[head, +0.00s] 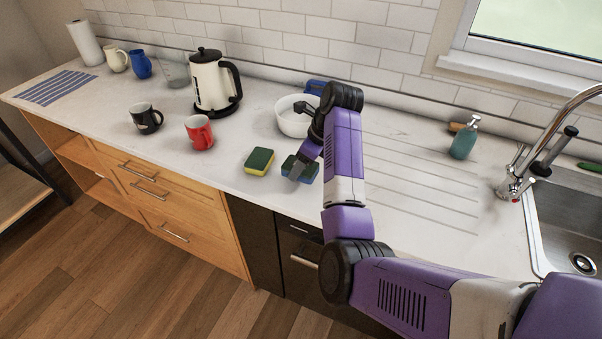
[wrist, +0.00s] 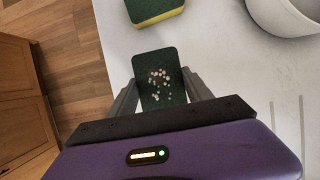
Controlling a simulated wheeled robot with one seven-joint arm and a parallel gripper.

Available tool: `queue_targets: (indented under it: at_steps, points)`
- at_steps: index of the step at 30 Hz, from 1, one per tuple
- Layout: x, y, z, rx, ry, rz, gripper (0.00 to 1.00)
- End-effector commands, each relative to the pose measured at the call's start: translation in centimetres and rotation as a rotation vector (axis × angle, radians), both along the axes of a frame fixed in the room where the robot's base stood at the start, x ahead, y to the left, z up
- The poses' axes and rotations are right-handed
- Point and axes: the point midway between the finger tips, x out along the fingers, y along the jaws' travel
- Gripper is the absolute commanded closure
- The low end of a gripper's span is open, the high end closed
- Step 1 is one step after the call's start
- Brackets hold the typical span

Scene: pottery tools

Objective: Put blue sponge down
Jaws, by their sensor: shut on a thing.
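The blue sponge (head: 300,169) has a dark green top and a blue side in the head view. It is at the counter's front part, just right of a yellow-and-green sponge (head: 259,161). My gripper (head: 297,172) is shut on the blue sponge, with a finger along its side. In the wrist view the sponge's dark green top (wrist: 160,78), dotted with pale specks, sits between the two fingers (wrist: 160,95). The fingers partly hide its sides. It is at or close above the counter; I cannot tell whether it touches.
A white bowl (head: 292,123) stands behind the sponges, with a blue item (head: 316,87) beyond it. A red mug (head: 199,132), black mug (head: 146,118) and kettle (head: 210,84) stand left. The counter's front edge is close. Bare drainer grooves (head: 420,180) lie right, before the sink (head: 570,225).

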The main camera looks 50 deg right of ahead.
Motion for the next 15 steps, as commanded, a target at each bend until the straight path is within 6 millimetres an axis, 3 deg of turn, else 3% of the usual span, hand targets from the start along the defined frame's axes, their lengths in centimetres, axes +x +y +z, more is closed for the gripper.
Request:
queue_targets:
  at_steps: [6, 15]
  points:
    - [-0.1, 0.0, -3.1, 0.001, 0.003, 0.000, 0.55]
    - [-0.1, 0.0, -3.6, 0.000, 0.000, -0.001, 0.55]
